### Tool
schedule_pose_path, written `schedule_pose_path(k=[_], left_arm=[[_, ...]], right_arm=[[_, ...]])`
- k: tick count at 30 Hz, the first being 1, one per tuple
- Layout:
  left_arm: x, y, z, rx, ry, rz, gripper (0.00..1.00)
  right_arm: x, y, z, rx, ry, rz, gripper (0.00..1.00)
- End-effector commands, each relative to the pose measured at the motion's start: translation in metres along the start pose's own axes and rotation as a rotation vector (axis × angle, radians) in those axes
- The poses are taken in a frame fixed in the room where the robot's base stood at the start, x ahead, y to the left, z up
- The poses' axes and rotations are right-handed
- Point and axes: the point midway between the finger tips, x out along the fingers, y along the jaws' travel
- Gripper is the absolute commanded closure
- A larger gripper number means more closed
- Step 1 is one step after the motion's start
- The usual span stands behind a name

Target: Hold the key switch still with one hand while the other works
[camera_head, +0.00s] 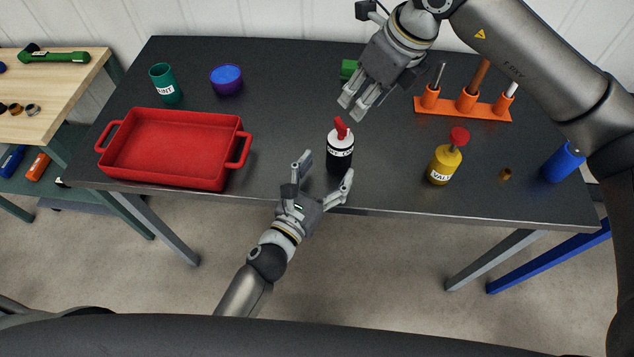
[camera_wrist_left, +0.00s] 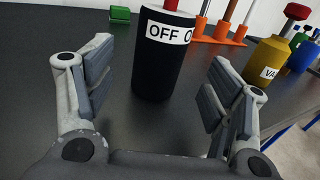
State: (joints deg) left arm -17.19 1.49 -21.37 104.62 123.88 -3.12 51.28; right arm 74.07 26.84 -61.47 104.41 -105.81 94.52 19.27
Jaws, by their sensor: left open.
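The key switch (camera_head: 340,151) is a black cylinder with a white top, a label and a red key, upright on the dark table. In the left wrist view the key switch (camera_wrist_left: 162,62) stands ahead between my left fingers, with "OFF" on its label. My left gripper (camera_head: 325,172) is open at the table's front edge, its fingers spread to either side of the switch's near side, not closed on it. My right gripper (camera_head: 353,108) is above and behind the switch, near the red key. Its two fingers look apart, with nothing seen between them.
A red tray (camera_head: 170,147), a green cup (camera_head: 165,83) and a blue bowl (camera_head: 227,80) are on the left. A yellow valve bottle (camera_head: 444,163), an orange tool rack (camera_head: 463,107), a small brass piece (camera_head: 505,174) and a blue cylinder (camera_head: 562,163) are on the right.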

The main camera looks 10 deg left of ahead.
Motion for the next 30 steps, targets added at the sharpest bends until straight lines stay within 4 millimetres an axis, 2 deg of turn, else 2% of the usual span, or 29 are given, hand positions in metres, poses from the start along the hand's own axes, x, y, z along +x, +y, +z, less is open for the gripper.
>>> schedule_pose_path(k=[3,10,15,23,30], left_arm=[[0.022,0.000,0.001,0.001,-0.003,0.000,0.24],[0.052,0.000,0.000,0.000,-0.001,0.001,0.24],[0.060,0.000,0.000,0.001,0.000,0.000,0.24],[0.061,0.000,0.000,0.001,0.000,0.000,0.24],[0.061,0.000,0.000,0.001,0.000,0.000,0.53]], right_arm=[[0.000,0.000,0.000,0.000,0.000,0.000,0.64],[0.000,0.000,0.000,0.000,0.000,0.000,0.64],[0.000,0.000,0.000,0.000,0.000,0.000,0.64],[0.000,0.000,0.000,0.000,0.000,0.000,0.64],[0.000,0.000,0.000,0.000,0.000,0.000,0.64]])
